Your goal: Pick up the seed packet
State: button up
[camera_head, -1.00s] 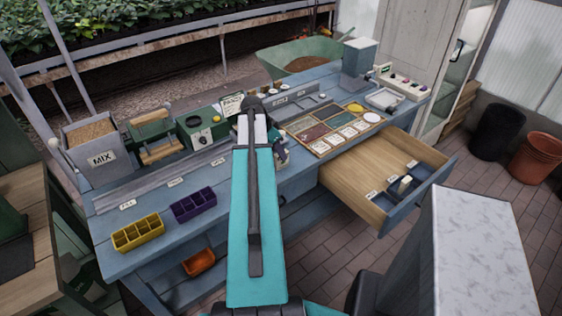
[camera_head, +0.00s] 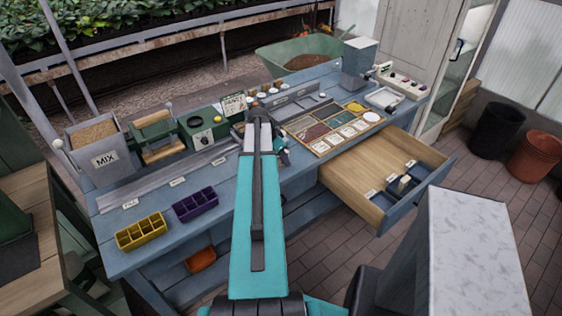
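A small upright white packet with dark lettering (camera_head: 234,103) stands at the back of the blue bench, just left of my arm's elbow; it looks like a seed packet, though its print is too small to read surely. My arm reaches up over the bench in the middle of the view. Part of my wrist or gripper (camera_head: 281,148) shows low beside the arm, right of the packet and left of the seed tray. My arm hides most of it, so its fingers and anything between them cannot be made out.
A seed tray (camera_head: 316,119) with coloured compartments and white cards lies on the bench. An open wooden drawer (camera_head: 350,180) juts out at the front right. Yellow (camera_head: 141,232) and purple (camera_head: 196,205) cell trays sit front left. A MIX bin (camera_head: 98,146) stands at the left end.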

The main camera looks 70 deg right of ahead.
grip_shut()
jog(key=shift+r, duration=0.1)
dwell(0.4)
jog(key=shift+r+b, duration=0.95)
jog(key=shift+r, duration=0.6)
jog(key=s+a+r+b, duration=0.1)
jog(key=s+a+b, duration=0.5)
jog(key=s+a, duration=0.3)
jog(key=shift+a, duration=0.25)
jog(key=b, duration=0.7)
jog(key=shift+s+b, duration=0.3)
jog(key=shift+s, duration=0.1)
jog(key=b, duration=0.3)
jog(key=a+b, duration=0.1)
jog(key=b, duration=0.3)
jog(key=shift+s+a+r, duration=0.1)
jog(key=shift+s, duration=0.25)
